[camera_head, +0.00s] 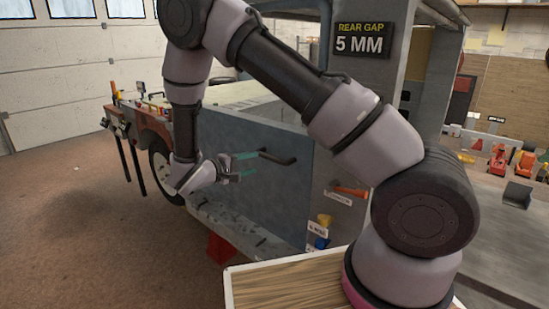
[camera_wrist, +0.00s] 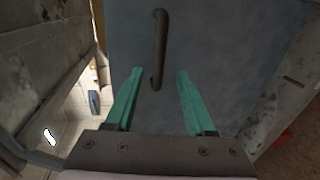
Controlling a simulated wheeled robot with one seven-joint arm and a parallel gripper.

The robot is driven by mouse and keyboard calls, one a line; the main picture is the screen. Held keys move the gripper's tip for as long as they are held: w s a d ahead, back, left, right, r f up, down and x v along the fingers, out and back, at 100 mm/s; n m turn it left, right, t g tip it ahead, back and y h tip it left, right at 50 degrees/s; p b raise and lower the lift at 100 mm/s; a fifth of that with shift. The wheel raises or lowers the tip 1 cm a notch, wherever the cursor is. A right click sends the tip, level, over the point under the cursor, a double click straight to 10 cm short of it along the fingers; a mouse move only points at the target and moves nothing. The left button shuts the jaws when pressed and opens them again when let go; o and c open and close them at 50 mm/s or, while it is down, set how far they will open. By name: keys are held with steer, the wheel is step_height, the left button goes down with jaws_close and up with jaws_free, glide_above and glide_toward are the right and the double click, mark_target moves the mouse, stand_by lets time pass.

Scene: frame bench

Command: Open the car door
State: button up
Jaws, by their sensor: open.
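The car door (camera_head: 236,150) is a blue-grey panel on the side of the vehicle, and it looks shut in the head view. In the wrist view the door (camera_wrist: 215,50) fills the middle. The handle (camera_wrist: 158,48) runs upright ahead of the open fingers of my gripper (camera_wrist: 157,75), apart from them as far as I can tell.
A sign reading "REAR GAP 5 MM" (camera_head: 360,41) is on the pillar above. A wooden-topped surface (camera_head: 285,285) is at the front. A workbench with red items (camera_head: 497,158) stands at the right. A red stand (camera_head: 220,249) is below the sill. Open brown floor (camera_head: 70,220) lies at left.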

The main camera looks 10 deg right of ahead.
mark_target(270, 159)
steer(key=x, duration=1)
steer(key=shift+w+d, duration=0.15)
steer(key=shift+d, duration=0.15)
jaws_close()
steer(key=shift+f, duration=0.1)
stand_by(0.9)
